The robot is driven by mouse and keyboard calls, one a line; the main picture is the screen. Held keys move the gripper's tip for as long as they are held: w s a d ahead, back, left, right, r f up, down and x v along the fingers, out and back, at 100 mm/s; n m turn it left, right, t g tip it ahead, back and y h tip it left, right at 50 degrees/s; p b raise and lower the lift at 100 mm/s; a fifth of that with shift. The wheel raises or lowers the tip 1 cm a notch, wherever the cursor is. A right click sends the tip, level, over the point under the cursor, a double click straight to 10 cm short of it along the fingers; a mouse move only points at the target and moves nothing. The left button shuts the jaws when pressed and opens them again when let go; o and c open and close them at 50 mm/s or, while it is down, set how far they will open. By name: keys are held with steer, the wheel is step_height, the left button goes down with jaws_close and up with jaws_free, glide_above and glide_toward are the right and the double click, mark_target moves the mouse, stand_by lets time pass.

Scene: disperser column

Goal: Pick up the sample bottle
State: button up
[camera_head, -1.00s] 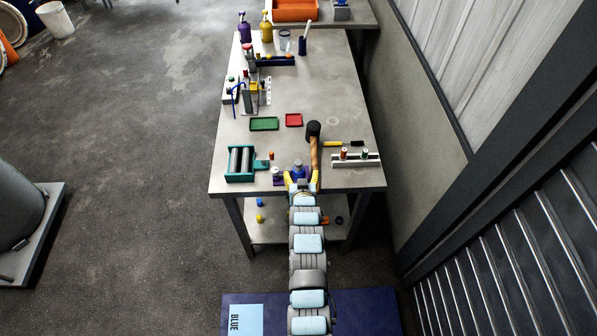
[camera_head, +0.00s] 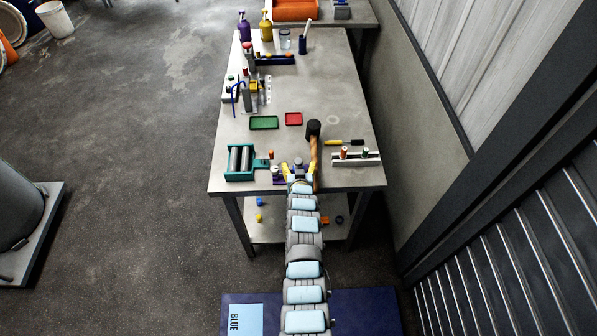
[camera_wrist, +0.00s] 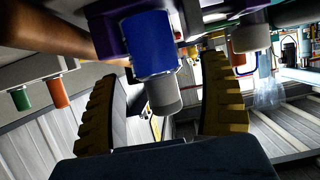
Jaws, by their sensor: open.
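The sample bottle seems to be the blue one with a grey cap (camera_wrist: 150,45), in the middle of the wrist view between my two yellow fingers. The wrist picture is upside down, so its cap points downward there. It also shows near the front edge of the table in the head view as a small grey-topped bottle (camera_head: 298,164), partly hidden by my gripper. My gripper (camera_head: 299,171) is open, with one finger on each side of the bottle. In the wrist view the fingers (camera_wrist: 165,108) look apart from it. A purple holder (camera_wrist: 112,38) is close by the bottle.
A mallet (camera_head: 314,133) lies just behind and right of my gripper. A rack with small vials (camera_head: 358,160) is to the right, a teal roller device (camera_head: 239,162) to the left. The table's back right is mostly clear.

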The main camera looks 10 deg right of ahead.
steer(key=shift+w, duration=0.25)
steer(key=shift+c, duration=0.4)
steer(key=c, duration=1.3)
steer(key=shift+o, duration=0.2)
steer(key=shift+f, duration=0.1)
